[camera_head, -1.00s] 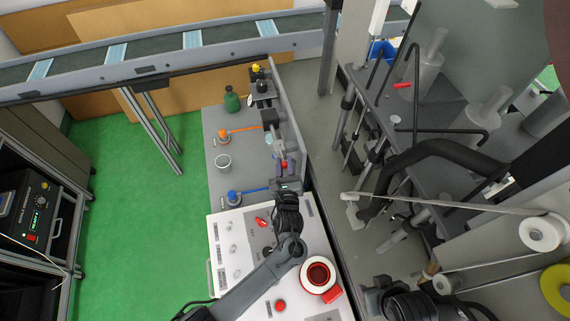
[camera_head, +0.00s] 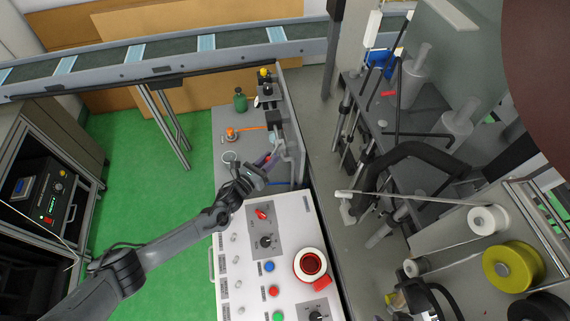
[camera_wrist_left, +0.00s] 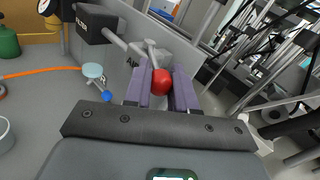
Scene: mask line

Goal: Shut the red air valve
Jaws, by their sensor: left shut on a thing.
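The red ball knob (camera_wrist_left: 162,82) of a valve lever sits between the purple fingers of my left gripper (camera_wrist_left: 162,92) in the wrist view. The fingers are shut on it. A grey lever stem (camera_wrist_left: 153,53) runs from the knob toward the grey wall fitting. In the head view, my left gripper (camera_head: 263,164) reaches the wall at the right side of the grey bench, and its fingers mostly hide the knob. I make out no right gripper.
The grey bench (camera_head: 226,116) holds a green bottle (camera_head: 240,101), an orange-handled fitting (camera_head: 231,134) and a white cup (camera_head: 229,158). A white control panel (camera_head: 290,234) with coloured buttons and a white-and-red ring (camera_head: 311,265) lies nearer. Machinery stands close on the right.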

